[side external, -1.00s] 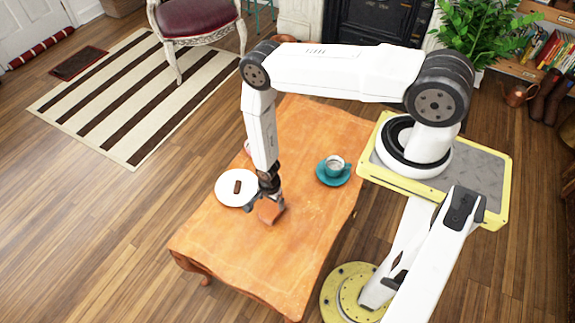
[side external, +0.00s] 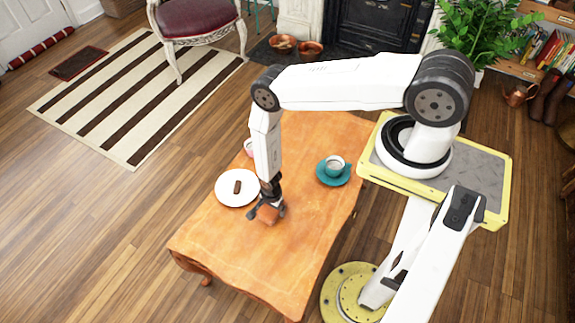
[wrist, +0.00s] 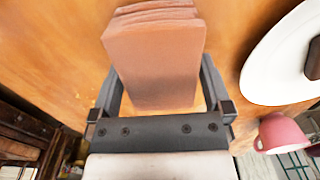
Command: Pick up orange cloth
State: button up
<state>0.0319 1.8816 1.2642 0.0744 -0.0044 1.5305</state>
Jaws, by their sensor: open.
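The orange cloth (wrist: 155,65) is a folded stack with layered edges, lying on the wooden table. In the wrist view it sits between the two spread fingers of my gripper (wrist: 160,85), with a gap visible on each side. In the side view my gripper (side external: 267,211) points down at the table right over the cloth (side external: 268,217), which is partly hidden by the fingers. The gripper is open and not closed on the cloth.
The orange wooden table (side external: 240,250) has a white plate (side external: 222,193) with a brown bar (side external: 237,187) left of the gripper. A pink cup (wrist: 282,133) is behind the plate. A teal saucer (side external: 335,181) with a cup (side external: 335,164) stands right. The table front is clear.

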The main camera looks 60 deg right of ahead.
dwell(0.5)
jog(key=c, duration=0.9)
jog(key=shift+r, duration=0.15)
jog(key=shift+r, duration=1.2)
jog(key=shift+s+r, duration=0.15)
jog(key=shift+r, duration=0.2)
jog(key=s+r, duration=0.3)
jog(key=s, duration=0.1)
jog(key=s+r, duration=0.3)
jog(key=s, duration=0.2)
jog(key=s+r, duration=0.3)
jog(key=s, duration=0.1)
jog(key=shift+s+a+r, duration=0.15)
jog(key=shift+s+r, duration=0.1)
jog(key=shift+s, duration=0.1)
